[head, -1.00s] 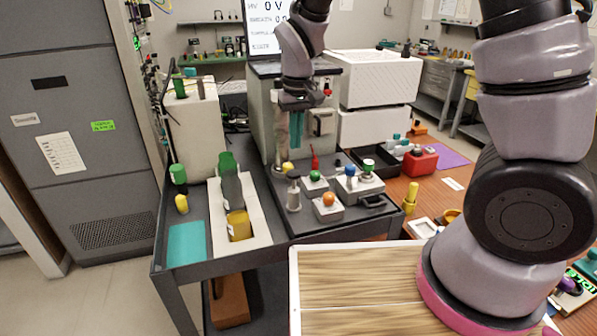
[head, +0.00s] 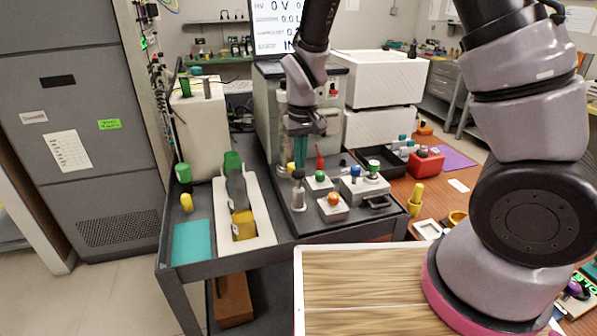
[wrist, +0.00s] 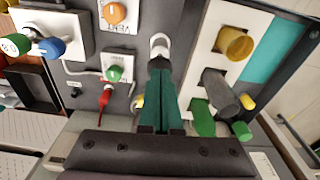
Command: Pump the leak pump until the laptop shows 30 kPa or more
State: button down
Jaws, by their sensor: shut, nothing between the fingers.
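The likely leak pump (head: 298,193) is a small grey upright cylinder with a dark top, on the dark cart. My gripper (head: 301,166) has teal fingers, shut and empty, pointing down just above the pump top; the wrist view shows the two fingers (wrist: 158,75) side by side. I cannot tell whether they touch the pump. The laptop screen (head: 277,28) stands at the back, partly hidden by my arm. It shows "HV 0 V"; its lower lines are cut off or too small to read surely.
Orange-knob (head: 334,199) and green-knob (head: 319,177) boxes stand right of the pump. A grey box (head: 271,95) rises behind, near my gripper. A wooden-topped surface (head: 365,285) is in front.

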aim_at(300, 173)
jog(key=shift+f, duration=0.4)
notch_tip(300, 173, down, 3)
jog(key=shift+f, duration=0.2)
jog(key=s, duration=0.1)
jog(key=s+d+r, duration=0.1)
jog(key=shift+s+r, duration=0.1)
jog(key=shift+s, duration=0.3)
notch_tip(300, 173, up, 11)
jog(key=s, duration=0.1)
jog(key=shift+d, duration=0.15)
dwell(0.4)
dwell(1.2)
